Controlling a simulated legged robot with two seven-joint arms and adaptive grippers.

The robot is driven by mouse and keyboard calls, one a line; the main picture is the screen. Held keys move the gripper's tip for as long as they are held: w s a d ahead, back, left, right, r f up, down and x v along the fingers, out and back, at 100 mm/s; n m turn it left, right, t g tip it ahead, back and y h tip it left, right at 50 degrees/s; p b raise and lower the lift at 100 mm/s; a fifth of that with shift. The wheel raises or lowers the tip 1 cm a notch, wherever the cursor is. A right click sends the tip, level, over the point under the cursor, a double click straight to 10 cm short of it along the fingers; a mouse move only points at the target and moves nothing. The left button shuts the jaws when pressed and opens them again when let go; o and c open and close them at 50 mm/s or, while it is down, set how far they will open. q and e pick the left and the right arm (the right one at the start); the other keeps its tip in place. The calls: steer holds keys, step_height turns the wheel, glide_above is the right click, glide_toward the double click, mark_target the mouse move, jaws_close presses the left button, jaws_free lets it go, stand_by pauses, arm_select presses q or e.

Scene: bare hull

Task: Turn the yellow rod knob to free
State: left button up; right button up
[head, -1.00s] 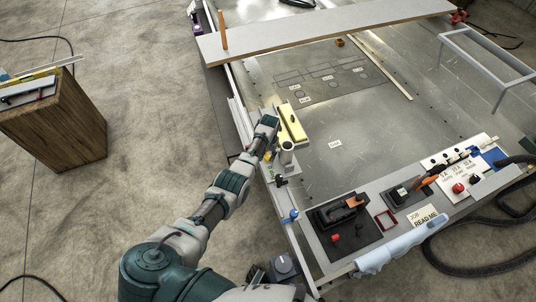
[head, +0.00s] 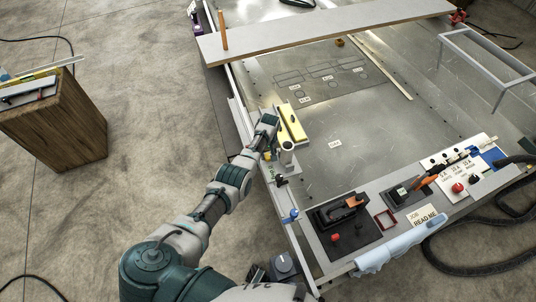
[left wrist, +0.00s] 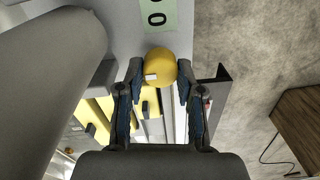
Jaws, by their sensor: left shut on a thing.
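The yellow rod knob (left wrist: 161,67) is a round ball with a small white mark, seen in the left wrist view. My left gripper (left wrist: 159,78) is shut on it, one finger on each side. In the head view my left gripper (head: 268,148) is at the left edge of the hull, beside a grey upright cylinder (head: 287,146), and the arm hides most of the knob. A pale green label with dark characters (left wrist: 156,18) lies just beyond the knob in the wrist view; I cannot read it fully. My right gripper is not in view.
A yellow block (head: 293,124) lies behind the cylinder. A long plank (head: 330,32) crosses the hull's far end. Black panels with orange handles (head: 345,212) stand at the near edge. A wooden cabinet (head: 60,125) stands at left. The hull floor (head: 350,140) is mostly clear.

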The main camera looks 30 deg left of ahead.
mark_target(269, 154)
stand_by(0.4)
arm_select(q)
steer(key=o, duration=1.2)
steer(key=shift+f, duration=0.1)
steer(key=shift+c, duration=0.2)
step_height(269, 154, up, 12)
steer(key=shift+w+d, duration=0.2)
steer(key=shift+w, duration=0.05)
steer(key=shift+f, duration=0.1)
